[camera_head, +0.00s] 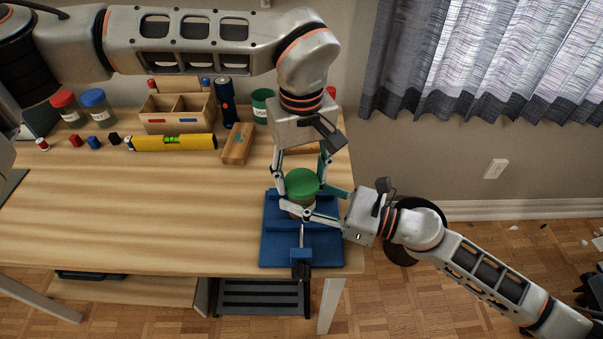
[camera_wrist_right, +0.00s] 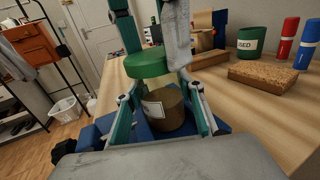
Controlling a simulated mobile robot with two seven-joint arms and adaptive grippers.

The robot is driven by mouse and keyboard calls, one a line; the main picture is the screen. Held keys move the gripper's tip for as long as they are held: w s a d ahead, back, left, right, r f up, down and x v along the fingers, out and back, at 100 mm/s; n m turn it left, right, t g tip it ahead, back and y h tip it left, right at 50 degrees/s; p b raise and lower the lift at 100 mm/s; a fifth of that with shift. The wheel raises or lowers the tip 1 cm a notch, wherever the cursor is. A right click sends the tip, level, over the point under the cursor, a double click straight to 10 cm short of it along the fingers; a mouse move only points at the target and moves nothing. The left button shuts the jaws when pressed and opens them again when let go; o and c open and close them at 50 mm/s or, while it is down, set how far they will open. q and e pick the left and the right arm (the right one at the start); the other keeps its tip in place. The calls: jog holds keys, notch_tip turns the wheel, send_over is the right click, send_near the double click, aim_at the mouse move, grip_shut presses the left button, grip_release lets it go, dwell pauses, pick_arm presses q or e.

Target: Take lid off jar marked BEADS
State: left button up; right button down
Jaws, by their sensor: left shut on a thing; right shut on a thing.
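A jar with brown contents and a white label (camera_wrist_right: 162,109) stands at the blue fixture (camera_head: 278,254) near the desk's right end; the label is unreadable. Its green lid (camera_head: 300,182) also shows above the brown part in the wrist view (camera_wrist_right: 147,63). My left gripper (camera_head: 302,174) comes down from above, shut on the green lid. My right gripper (camera_head: 308,204) comes from the right, shut around the jar body, its fingers on both sides in the wrist view.
Red-lidded (camera_head: 66,108) and blue-lidded (camera_head: 97,106) jars stand at the back left. A wooden organiser (camera_head: 178,120), yellow level (camera_head: 175,142), wooden block (camera_head: 238,144) and green cup (camera_head: 262,104) line the back. The desk's middle and front left are clear.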

pick_arm(q)
jog(key=n, duration=0.5)
jog(key=shift+n, duration=0.3)
jog(key=n, duration=0.8)
jog(key=shift+n, duration=0.3)
jog(key=n, duration=1)
jog(key=shift+n, duration=0.3)
jog(key=n, duration=1.4)
